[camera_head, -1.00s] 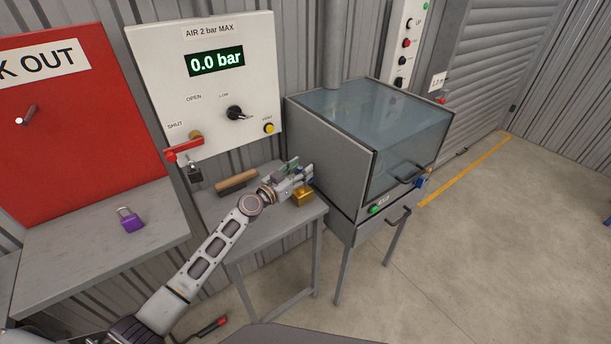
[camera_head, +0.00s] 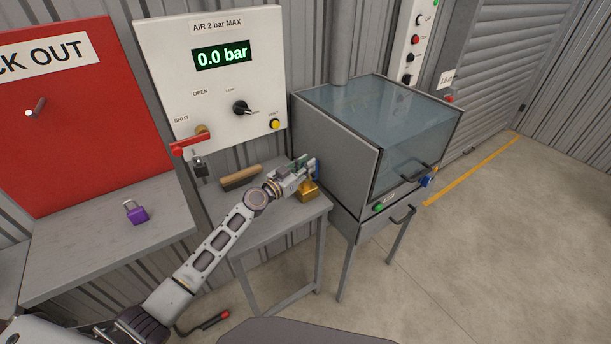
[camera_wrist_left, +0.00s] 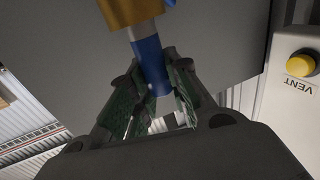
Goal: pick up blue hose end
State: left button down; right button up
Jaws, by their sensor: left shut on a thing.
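The blue hose end (camera_wrist_left: 152,68) is a short blue cylinder, seen in the left wrist view between the green-padded fingers of my left gripper (camera_wrist_left: 168,92). The gripper is shut on it. A brass-coloured part (camera_wrist_left: 135,10) adjoins its far end. In the head view my left gripper (camera_head: 308,168) is above the small grey table (camera_head: 265,232), beside the cabinet's left wall. A sliver of the blue hose end (camera_head: 317,170) shows at its fingertips; the rest is hidden. My right gripper is out of view.
A brass block (camera_head: 307,194) and a wooden-handled brush (camera_head: 241,177) are on the small table. The glass-topped cabinet (camera_head: 335,145) stands close on the right. The gauge panel (camera_head: 165,60) is behind. A purple padlock (camera_head: 135,212) lies on the left bench.

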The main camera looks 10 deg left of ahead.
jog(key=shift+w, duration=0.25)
pick_arm(q)
jog(key=shift+r, duration=0.1)
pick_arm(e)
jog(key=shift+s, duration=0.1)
pick_arm(q)
jog(key=shift+r+p, duration=0.65)
jog(key=shift+r, duration=0.4)
notch_tip(320, 180, up, 5)
jog(key=shift+r+p, duration=0.1)
jog(key=shift+p, duration=1.05)
jog(key=shift+r, duration=1)
jog(key=shift+r+p, duration=0.25)
jog(key=shift+p, duration=0.05)
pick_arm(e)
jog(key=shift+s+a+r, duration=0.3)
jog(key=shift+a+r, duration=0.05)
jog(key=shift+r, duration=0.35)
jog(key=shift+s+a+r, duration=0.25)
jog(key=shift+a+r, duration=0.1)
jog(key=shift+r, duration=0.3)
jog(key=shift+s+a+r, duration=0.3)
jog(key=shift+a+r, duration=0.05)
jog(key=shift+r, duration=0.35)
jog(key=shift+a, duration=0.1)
